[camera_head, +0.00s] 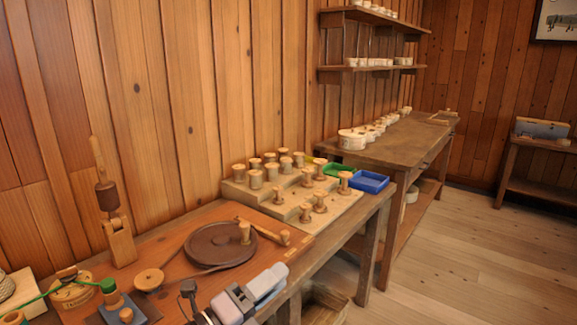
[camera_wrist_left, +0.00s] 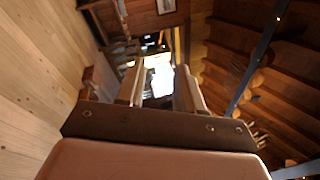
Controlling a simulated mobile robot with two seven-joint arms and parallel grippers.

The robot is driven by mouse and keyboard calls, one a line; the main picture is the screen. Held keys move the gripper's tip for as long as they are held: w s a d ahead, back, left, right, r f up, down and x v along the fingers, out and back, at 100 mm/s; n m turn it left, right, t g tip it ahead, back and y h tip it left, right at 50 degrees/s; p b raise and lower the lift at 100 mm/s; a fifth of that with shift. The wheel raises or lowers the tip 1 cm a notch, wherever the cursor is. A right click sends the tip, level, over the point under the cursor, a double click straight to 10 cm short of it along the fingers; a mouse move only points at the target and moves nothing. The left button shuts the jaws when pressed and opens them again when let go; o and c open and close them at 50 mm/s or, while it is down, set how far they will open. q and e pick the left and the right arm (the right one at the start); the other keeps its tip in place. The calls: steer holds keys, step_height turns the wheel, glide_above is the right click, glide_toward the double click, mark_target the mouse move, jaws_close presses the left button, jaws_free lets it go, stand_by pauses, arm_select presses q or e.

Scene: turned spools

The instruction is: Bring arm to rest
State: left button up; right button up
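My left gripper (camera_head: 268,284) shows at the bottom of the head view, at the front edge of the near workbench, to the right of and in front of the dark round turntable (camera_head: 221,246). In the left wrist view its two fingers (camera_wrist_left: 160,88) stand apart with nothing between them; a bright patch of the room shows through the gap. Several turned wooden spools (camera_head: 285,165) stand on a stepped pale board (camera_head: 241,190) farther back, clear of the gripper. My right gripper is not in view.
A green tray (camera_head: 340,170) and a blue tray (camera_head: 369,182) sit at the bench's far end. A wooden stand (camera_head: 119,242) rises at the left. Open floor (camera_head: 480,260) lies to the right.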

arm_select(q)
steer(key=s+a+f+n+t+y, duration=0.1)
steer(key=s+a+f+n+y, duration=0.3)
steer(key=a+n+y, duration=0.6)
steer(key=s+a+f+n+y, duration=0.2)
steer(key=a+f+n+y, duration=0.35)
steer(key=n, duration=0.75)
steer(key=s+a+f+n+g, duration=0.2)
steer(key=s+f+g, duration=0.15)
steer(key=s, duration=0.45)
steer(key=s+a+f+n+g, duration=0.1)
steer(key=s+f+n+g, duration=0.25)
steer(key=s, duration=0.35)
steer(key=s+a+f+n+g, duration=0.2)
steer(key=s+f+g, duration=0.15)
steer(key=s, duration=0.45)
steer(key=w+d+f+t+h, duration=0.2)
steer(key=w+d+f+t, duration=0.1)
steer(key=w+f+t, duration=0.3)
steer(key=shift+w+f+m+p, duration=0.3)
steer(key=shift+w+f+m, duration=0.15)
steer(key=shift+f, duration=0.6)
steer(key=shift+t, duration=0.25)
